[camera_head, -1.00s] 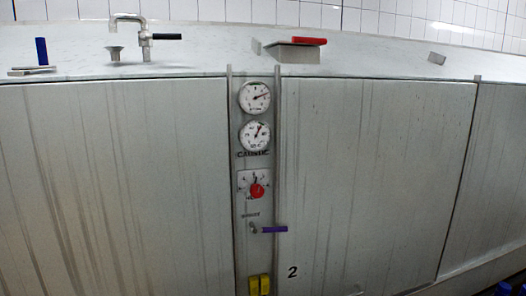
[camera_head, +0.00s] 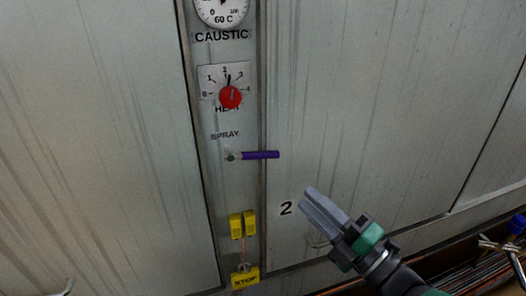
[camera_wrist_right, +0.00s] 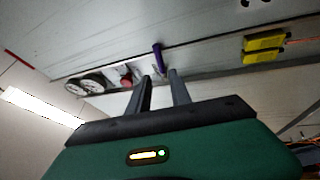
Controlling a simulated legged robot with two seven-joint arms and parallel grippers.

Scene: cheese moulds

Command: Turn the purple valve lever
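The purple valve lever (camera_head: 261,155) sticks out to the right, about level, from its pivot under the word SPRAY on the narrow control panel (camera_head: 215,185). It also shows in the right wrist view (camera_wrist_right: 158,56), just beyond the fingertips. My right gripper (camera_head: 308,195) is below and to the right of the lever in the head view, apart from it. In the right wrist view its two fingers (camera_wrist_right: 160,76) stand apart with nothing between them, so it is open. My left gripper is not in view.
Above the lever are a red heat knob (camera_head: 230,97) and a gauge (camera_head: 221,10). Flat grey metal panels flank the strip. A blue-topped item (camera_head: 517,224) is at the right edge.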

